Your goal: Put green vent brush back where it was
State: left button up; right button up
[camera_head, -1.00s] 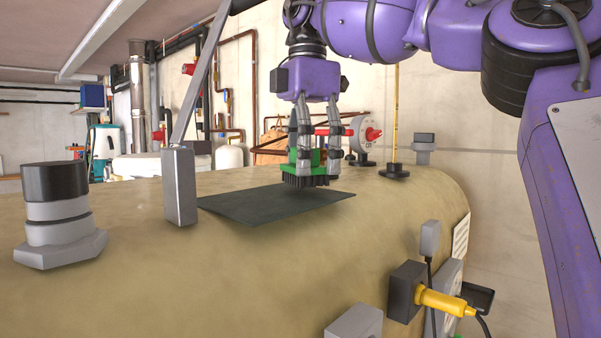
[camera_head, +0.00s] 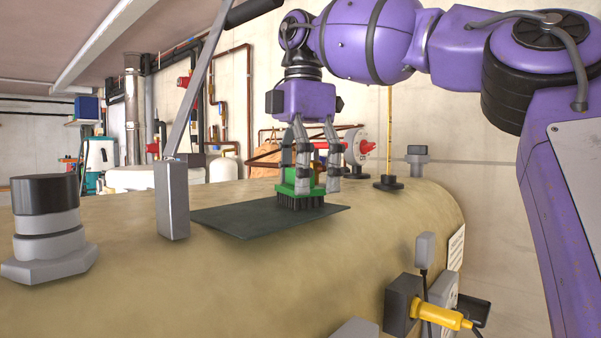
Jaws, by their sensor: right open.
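The green vent brush (camera_head: 299,186) stands upright, black bristles down, on the dark mat (camera_head: 245,221) on top of the tan tank. My right gripper (camera_head: 318,184) is just above and around the brush, pointing down, with its fingers apart on either side of the green body. The fingers partly hide the brush, and whether they touch it is hard to tell. My left gripper is not in view.
A grey post with a long lever (camera_head: 172,200) rises at the mat's left edge. A grey and black cap fitting (camera_head: 47,225) stands far left on the tank (camera_head: 330,270). A red and grey fitting (camera_head: 359,147) and a yellow rod (camera_head: 389,140) stand behind the gripper. A yellow plug (camera_head: 440,316) sticks out front right.

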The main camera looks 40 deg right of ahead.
notch_tip(320, 180, up, 5)
jog(key=shift+r, duration=0.15)
jog(key=shift+r+p, duration=0.8)
jog(key=shift+p, duration=0.4)
jog(key=shift+r+p, duration=0.2)
jog(key=shift+p, duration=0.1)
jog(key=shift+s+r, duration=0.1)
jog(key=shift+r, duration=0.05)
jog(key=shift+s+r+p, duration=0.1)
jog(key=shift+p, duration=0.6)
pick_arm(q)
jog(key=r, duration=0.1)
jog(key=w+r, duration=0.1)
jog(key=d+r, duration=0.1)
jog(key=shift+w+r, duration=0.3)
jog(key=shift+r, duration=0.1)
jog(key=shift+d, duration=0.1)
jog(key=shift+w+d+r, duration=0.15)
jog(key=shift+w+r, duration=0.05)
